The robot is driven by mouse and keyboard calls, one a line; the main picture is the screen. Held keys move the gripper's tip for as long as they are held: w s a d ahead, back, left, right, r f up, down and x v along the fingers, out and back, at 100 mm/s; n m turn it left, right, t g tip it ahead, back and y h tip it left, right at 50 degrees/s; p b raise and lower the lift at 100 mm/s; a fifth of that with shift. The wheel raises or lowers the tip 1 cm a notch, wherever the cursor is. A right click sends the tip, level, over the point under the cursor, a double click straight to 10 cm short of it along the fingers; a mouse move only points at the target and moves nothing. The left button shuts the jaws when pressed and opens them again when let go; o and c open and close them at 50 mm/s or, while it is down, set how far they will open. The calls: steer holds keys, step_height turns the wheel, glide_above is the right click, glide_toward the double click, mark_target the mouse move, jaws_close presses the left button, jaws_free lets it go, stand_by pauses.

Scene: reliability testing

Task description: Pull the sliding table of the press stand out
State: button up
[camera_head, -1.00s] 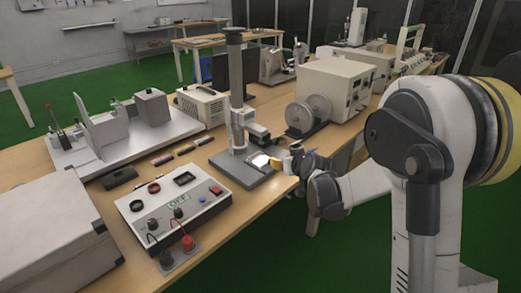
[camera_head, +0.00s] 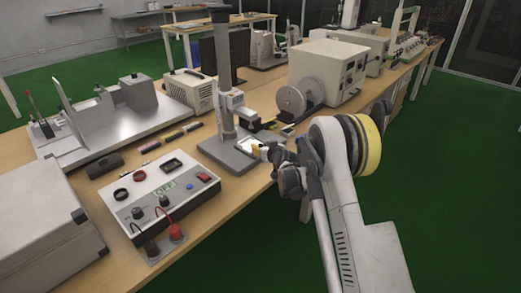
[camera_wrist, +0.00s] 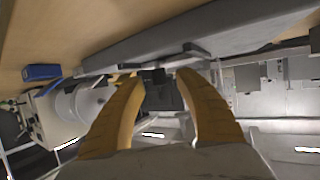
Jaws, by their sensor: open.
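The press stand (camera_head: 222,70) has a dark upright column on a grey base plate (camera_head: 219,152), near the front edge of the workbench. A pale piece that looks like its sliding table (camera_head: 247,146) shows low beside the column. My gripper (camera_head: 267,151) is at the stand's front right, close to this piece. In the wrist view, my gripper (camera_wrist: 158,74) has its two yellow fingers apart, with a small dark part (camera_wrist: 160,92) showing between them. A long grey slab (camera_wrist: 235,36) runs just beyond the fingertips. I cannot tell whether the fingers touch anything.
A control box (camera_head: 163,197) with knobs and red and black plugs stands left of the stand. A spool device (camera_head: 293,100) and a beige instrument (camera_head: 328,66) stand behind and to the right. Green floor (camera_head: 450,180) is free right of the bench (camera_head: 90,180).

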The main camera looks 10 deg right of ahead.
steer(key=shift+x, duration=0.8)
jaws_close()
steer(key=s+d, duration=0.1)
steer(key=s, duration=0.1)
steer(key=s+d, duration=0.4)
steer(key=s, duration=0.1)
jaws_free()
